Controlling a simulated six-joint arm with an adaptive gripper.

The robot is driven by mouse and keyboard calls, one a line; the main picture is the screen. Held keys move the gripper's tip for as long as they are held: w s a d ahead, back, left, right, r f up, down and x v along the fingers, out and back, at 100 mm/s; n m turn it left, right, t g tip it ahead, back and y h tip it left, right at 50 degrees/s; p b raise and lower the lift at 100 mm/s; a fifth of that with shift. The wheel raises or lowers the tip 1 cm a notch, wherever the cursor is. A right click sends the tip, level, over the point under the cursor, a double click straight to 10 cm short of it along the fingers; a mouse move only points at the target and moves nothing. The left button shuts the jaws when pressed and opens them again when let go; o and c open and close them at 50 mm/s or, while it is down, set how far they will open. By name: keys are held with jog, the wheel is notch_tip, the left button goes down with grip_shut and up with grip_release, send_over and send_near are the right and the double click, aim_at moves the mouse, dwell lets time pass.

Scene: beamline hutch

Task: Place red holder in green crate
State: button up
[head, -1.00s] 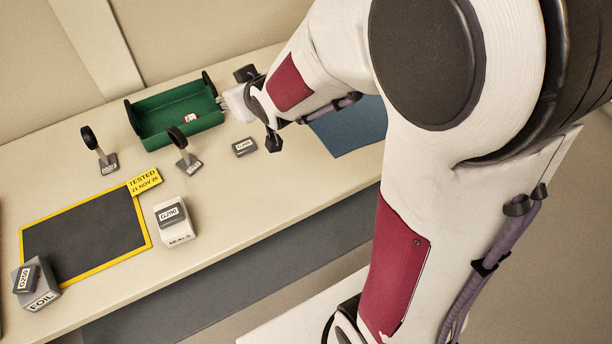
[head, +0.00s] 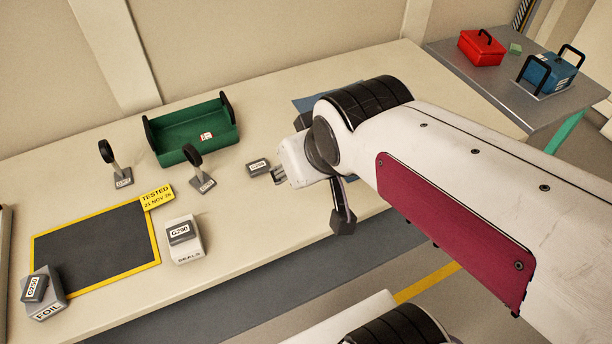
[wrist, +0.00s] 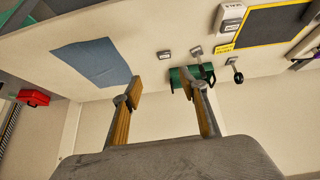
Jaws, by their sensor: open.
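The green crate (head: 168,128) stands at the back left of the bench, a black handle at each end. A small red-and-white item or label (head: 206,136) shows at the crate; I cannot tell whether it is the red holder inside or a sticker. I see no other clear red holder.
Two black-ringed stands (head: 117,175) (head: 202,182) are near the crate. A red toolbox (head: 482,47) and blue box (head: 547,74) are on the right-hand table.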

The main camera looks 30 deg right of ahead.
jog(key=s+g, duration=0.1)
jog(key=s, duration=0.7)
jog(key=shift+a, duration=0.45)
dwell(0.7)
